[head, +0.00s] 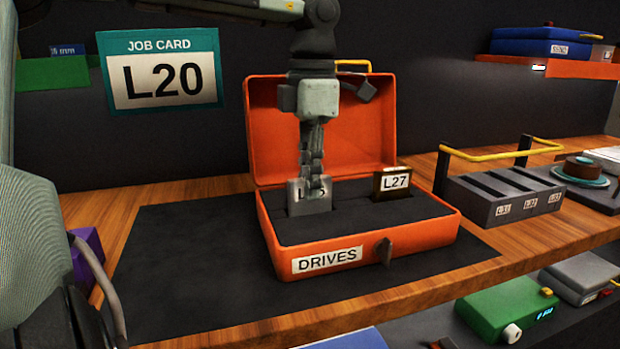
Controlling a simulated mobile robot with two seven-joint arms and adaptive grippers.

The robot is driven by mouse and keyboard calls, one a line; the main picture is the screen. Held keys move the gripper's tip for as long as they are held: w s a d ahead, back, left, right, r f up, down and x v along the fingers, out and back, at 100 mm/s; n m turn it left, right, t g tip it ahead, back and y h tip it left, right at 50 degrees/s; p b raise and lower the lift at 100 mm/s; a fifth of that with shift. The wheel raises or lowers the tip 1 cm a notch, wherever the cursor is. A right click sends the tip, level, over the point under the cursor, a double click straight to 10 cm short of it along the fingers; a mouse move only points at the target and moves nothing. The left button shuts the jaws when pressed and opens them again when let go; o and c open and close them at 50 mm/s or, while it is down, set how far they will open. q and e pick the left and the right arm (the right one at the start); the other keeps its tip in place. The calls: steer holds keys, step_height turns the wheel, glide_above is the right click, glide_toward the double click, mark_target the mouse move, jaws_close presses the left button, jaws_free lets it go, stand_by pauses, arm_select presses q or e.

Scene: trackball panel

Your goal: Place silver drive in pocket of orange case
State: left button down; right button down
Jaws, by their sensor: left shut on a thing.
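The orange case (450,228) stands open on a dark mat, its lid raised at the back and a DRIVES label on its front. Dark foam (345,228) with slots fills it. My left gripper (315,185) reaches down from above, shut on the silver drive (309,204). The drive is upright at the left part of the foam, its label mostly covered by the fingers. Its lower edge meets the foam, but I cannot tell how deep it sits in a pocket. A dark brown drive labelled L27 (392,184) stands in the right part of the foam. My right gripper is not in view.
A job card reading L20 (162,77) hangs on the back wall. A grey rack with a yellow handle (497,198) stands right of the case. A lower shelf holds a green device (506,310). The dark mat (180,270) is clear left of the case.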

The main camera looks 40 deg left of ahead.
arm_select(q)
steer(key=shift+f, duration=0.15)
steer(key=c, duration=1.9)
jaws_free()
steer(key=shift+o, duration=1.7)
step_height(320, 180, up, 2)
steer(key=shift+w+r, duration=0.1)
steer(key=shift+r, duration=0.15)
step_height(320, 180, up, 10)
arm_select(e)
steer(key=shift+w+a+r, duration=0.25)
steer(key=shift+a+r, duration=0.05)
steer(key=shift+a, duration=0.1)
